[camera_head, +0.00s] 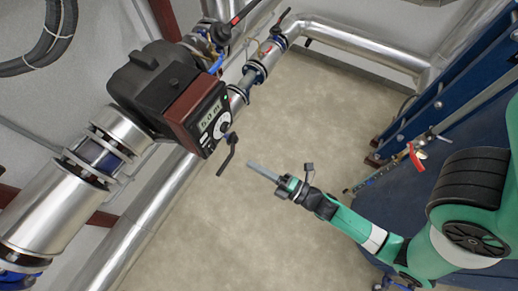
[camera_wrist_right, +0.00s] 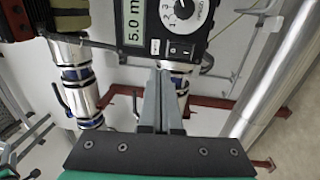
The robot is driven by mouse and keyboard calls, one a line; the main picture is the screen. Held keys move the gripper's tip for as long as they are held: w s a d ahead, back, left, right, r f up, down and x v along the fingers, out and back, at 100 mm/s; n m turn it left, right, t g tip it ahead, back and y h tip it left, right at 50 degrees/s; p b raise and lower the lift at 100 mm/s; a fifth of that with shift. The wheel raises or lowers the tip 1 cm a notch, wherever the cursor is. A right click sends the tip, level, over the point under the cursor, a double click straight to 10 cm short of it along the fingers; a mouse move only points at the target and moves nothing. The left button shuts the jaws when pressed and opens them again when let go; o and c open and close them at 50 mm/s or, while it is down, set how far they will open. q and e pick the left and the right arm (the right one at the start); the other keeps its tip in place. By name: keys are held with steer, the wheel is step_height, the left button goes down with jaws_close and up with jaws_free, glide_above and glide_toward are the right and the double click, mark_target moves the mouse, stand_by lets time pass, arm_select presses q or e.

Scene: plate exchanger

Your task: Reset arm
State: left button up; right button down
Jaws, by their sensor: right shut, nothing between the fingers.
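My right arm comes in from the right in the head view. Its gripper (camera_head: 252,165) is shut and empty, held out in open space above the floor. In the right wrist view the two grey fingers (camera_wrist_right: 160,76) lie together with nothing between them. They point toward a metering unit with a lit display (camera_wrist_right: 135,25). In the head view this dark red and black unit (camera_head: 190,110) is mounted on the pipe, up and left of the fingertips and apart from them. My left gripper is in neither view.
A black lever (camera_head: 228,155) hangs below the unit, close to the right fingertips. Large silver pipes (camera_head: 35,205) run along the left. A blue frame (camera_head: 450,90) with a red-handled valve (camera_head: 415,156) stands at the right. The floor (camera_head: 320,120) between is clear.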

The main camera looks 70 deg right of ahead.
steer(key=shift+s, duration=0.35)
stand_by(0.3)
